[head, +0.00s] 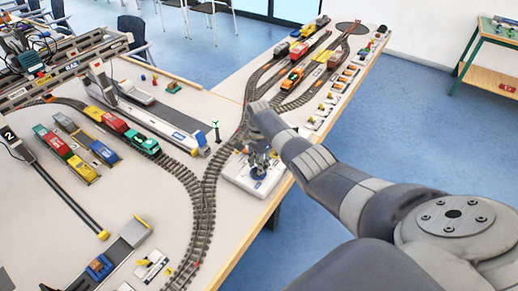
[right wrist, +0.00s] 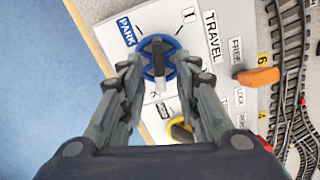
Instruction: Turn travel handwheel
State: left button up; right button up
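The blue travel handwheel (right wrist: 172,47) shows in the right wrist view on a white panel (right wrist: 205,12) printed with TRAVEL and PARK. A grey bar crosses the wheel's middle. My right gripper (right wrist: 159,66) is open, with one fingertip at each side of the wheel. I cannot tell whether the fingertips touch its rim. In the head view my right gripper (head: 261,160) points down over the white panel (head: 240,178) at the table's right edge and hides most of the wheel. My left gripper is not in view.
An orange lever (right wrist: 258,77) and a partly hidden yellow ring (right wrist: 181,130) sit near the wheel. Curved tracks (head: 200,205) run left of the panel. A green signal post (head: 216,130) stands nearby.

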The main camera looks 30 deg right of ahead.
notch_tip(320, 180, up, 11)
jog(key=shift+f, duration=0.2)
dwell(1.2)
